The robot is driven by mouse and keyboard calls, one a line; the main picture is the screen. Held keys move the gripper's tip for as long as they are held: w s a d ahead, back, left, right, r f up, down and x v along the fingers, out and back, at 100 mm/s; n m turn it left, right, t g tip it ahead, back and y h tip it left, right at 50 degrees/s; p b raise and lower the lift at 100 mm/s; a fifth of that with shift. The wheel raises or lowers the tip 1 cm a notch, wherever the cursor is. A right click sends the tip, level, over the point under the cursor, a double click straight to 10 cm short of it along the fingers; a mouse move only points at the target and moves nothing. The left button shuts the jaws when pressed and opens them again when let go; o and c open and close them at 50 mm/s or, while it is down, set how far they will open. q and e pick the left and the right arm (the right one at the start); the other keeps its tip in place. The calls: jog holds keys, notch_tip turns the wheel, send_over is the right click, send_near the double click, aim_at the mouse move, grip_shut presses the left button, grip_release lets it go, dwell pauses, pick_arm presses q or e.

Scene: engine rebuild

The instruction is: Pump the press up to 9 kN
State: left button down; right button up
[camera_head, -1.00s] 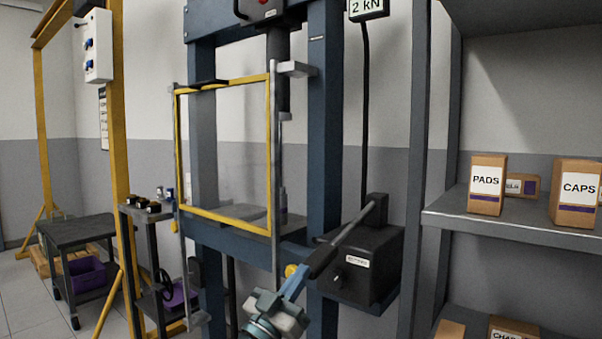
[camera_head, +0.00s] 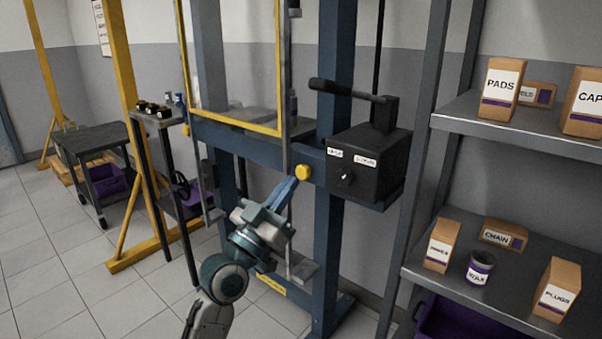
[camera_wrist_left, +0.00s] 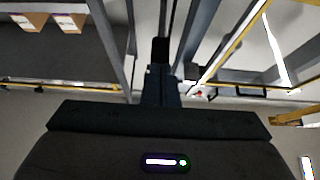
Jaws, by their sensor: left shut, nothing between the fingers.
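The press (camera_head: 338,140) is a blue steel frame with a black pump box (camera_head: 368,165) on its right side. The pump lever (camera_head: 350,92) runs left from a post on the box, nearly level, with its black grip (camera_head: 322,86) at the free end. My left gripper (camera_head: 295,182) is shut and empty, well below the grip and close to a round yellow knob (camera_head: 303,172); contact there cannot be told. Its blue fingers (camera_wrist_left: 160,88) also show in the left wrist view. The force readout is out of view now. My right gripper is not in view.
A yellow-framed clear guard (camera_head: 236,122) hangs left of the pump. A grey shelf (camera_head: 450,118) with boxes stands at the right. A small dark stand (camera_head: 160,118) and a yellow gantry post (camera_head: 128,100) are at the left. Floor is open at the lower left.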

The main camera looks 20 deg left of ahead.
pick_arm(q)
jog(key=v, duration=0.2)
jog(key=shift+s+f, duration=0.1)
jog(key=shift+s, duration=0.3)
dwell(0.6)
